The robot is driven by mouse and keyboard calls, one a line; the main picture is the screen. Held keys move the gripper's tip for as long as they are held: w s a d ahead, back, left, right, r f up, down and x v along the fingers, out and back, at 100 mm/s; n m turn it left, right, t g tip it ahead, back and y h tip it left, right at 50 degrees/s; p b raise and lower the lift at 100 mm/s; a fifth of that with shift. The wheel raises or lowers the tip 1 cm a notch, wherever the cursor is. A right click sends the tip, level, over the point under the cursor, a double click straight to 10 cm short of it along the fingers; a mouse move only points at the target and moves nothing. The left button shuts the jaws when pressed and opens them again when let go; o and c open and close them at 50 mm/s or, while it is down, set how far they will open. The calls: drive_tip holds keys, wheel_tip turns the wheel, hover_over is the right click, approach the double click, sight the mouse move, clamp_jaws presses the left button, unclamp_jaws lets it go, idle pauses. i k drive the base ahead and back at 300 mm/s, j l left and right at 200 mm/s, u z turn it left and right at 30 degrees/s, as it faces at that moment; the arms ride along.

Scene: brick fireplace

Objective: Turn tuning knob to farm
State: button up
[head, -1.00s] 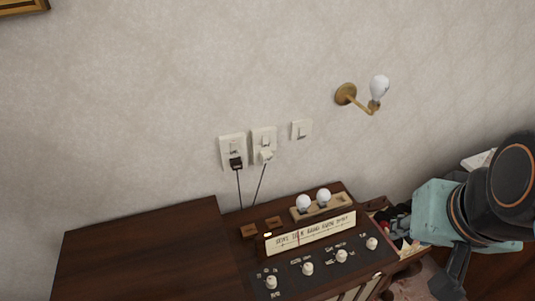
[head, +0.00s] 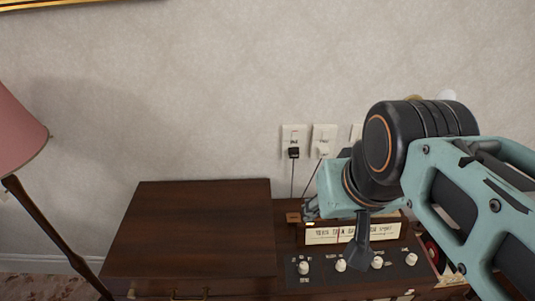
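A brown wooden radio-like console has a lit cream dial strip (head: 322,237) with dark lettering too small to read surely. Below it is a dark panel with a row of white knobs: a far left knob (head: 303,267), a second knob (head: 340,265), a third knob (head: 377,262) and a far right knob (head: 411,259). Their labels are too small to tell which is for tuning. My arm covers part of the dial and the console's back.
A dark wooden cabinet (head: 200,225) stands directly left of the console, its top clear. A pink-shaded lamp (head: 18,135) stands at far left. Wall outlets (head: 294,137) with plugged cords are behind the console. The wall lamp is mostly hidden by my arm.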

sight(411, 259)
drive_tip(key=i+j, duration=0.15)
drive_tip(key=j, duration=0.25)
drive_tip(key=k+j+z, duration=0.15)
drive_tip(key=k, duration=0.2)
drive_tip(key=z, duration=1.4)
drive_tip(key=i+l, duration=0.25)
drive_tip(key=i, duration=0.15)
drive_tip(key=i+l+u, duration=0.1)
drive_tip(key=l+u, duration=0.2)
drive_tip(key=l, duration=0.4)
